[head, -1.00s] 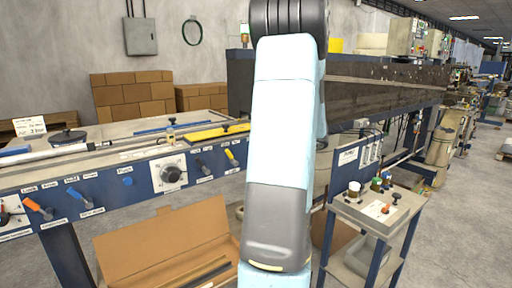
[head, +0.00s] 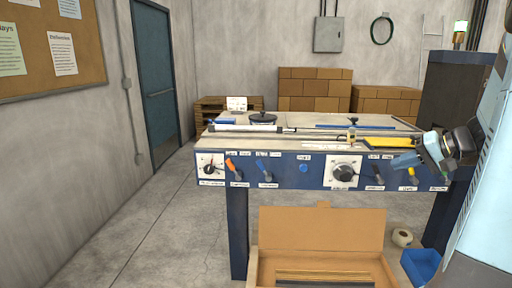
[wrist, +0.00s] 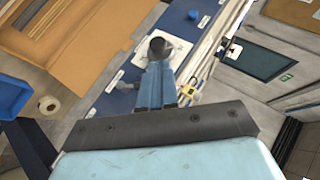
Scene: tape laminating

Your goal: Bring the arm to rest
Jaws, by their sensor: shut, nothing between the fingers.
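My gripper (head: 394,163) shows at the right of the head view, at the end of my pale blue arm. Its blue fingers are together and empty, pointing left in front of the right part of the bench's control panel (head: 275,171). In the wrist view the closed blue fingers (wrist: 158,72) point up the picture toward the round black dial (wrist: 160,46) on its white plate. I cannot tell how far they are from the panel. The same dial (head: 343,172) is left of the gripper in the head view.
An open cardboard box (head: 320,228) stands below the bench. A blue bin (head: 421,266) and a tape roll (head: 402,237) are on the floor to its right. A dark machine (head: 452,95) rises behind my arm. The floor at the left (head: 165,240) is clear.

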